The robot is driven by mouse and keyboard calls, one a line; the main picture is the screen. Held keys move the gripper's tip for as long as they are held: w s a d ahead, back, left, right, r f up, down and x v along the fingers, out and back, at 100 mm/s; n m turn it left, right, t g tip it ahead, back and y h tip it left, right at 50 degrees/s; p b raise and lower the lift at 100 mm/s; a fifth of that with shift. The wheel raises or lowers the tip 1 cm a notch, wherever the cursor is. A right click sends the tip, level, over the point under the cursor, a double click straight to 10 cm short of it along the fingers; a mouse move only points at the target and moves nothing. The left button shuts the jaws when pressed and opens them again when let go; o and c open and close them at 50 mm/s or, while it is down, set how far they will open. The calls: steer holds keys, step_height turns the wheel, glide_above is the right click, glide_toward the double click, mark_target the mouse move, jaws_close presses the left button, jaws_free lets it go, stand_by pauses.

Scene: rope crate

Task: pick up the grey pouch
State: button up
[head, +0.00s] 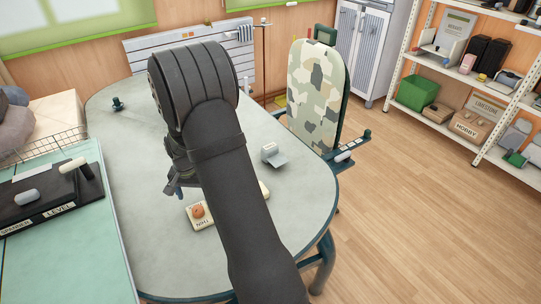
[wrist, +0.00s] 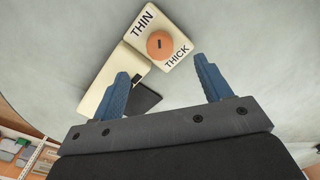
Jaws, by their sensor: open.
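I cannot make out a thing that is surely the grey pouch. A small grey-and-white thing (head: 273,155) lies on the table right of my arm; its kind is unclear. In the wrist view a dark grey flat piece (wrist: 143,98) lies beside a cream block (wrist: 112,78), partly behind the left finger. My gripper (wrist: 162,68) is open and empty, with its blue fingers apart above the table. In the head view its finger (head: 177,190) shows just left of my arm, which hides much of the middle of the table.
A cream THIN/THICK plate (wrist: 181,23) with an orange knob (wrist: 160,44) lies ahead of the fingers. A camouflage-patterned chair back (head: 318,95) stands at the table's far right edge. A tray (head: 45,210) with handles is at the left. The table's far left is mostly clear.

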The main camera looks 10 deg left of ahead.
steer(key=w+a+n+t, duration=0.2)
steer(key=w+a+n, duration=0.3)
steer(key=w+n, duration=0.4)
steer(key=n+t+h, duration=0.1)
steer(key=n+h, duration=0.2)
steer(key=n, duration=1.4)
glide_toward(269, 146)
steer(key=x, duration=0.5)
steer(key=shift+s+d, duration=0.2)
steer(key=shift+s, duration=0.05)
steer(key=x, duration=0.5)
steer(key=shift+w+f, duration=0.1)
steer(key=shift+w, duration=0.1)
steer(key=shift+a, duration=0.1)
steer(key=c, duration=1.3)
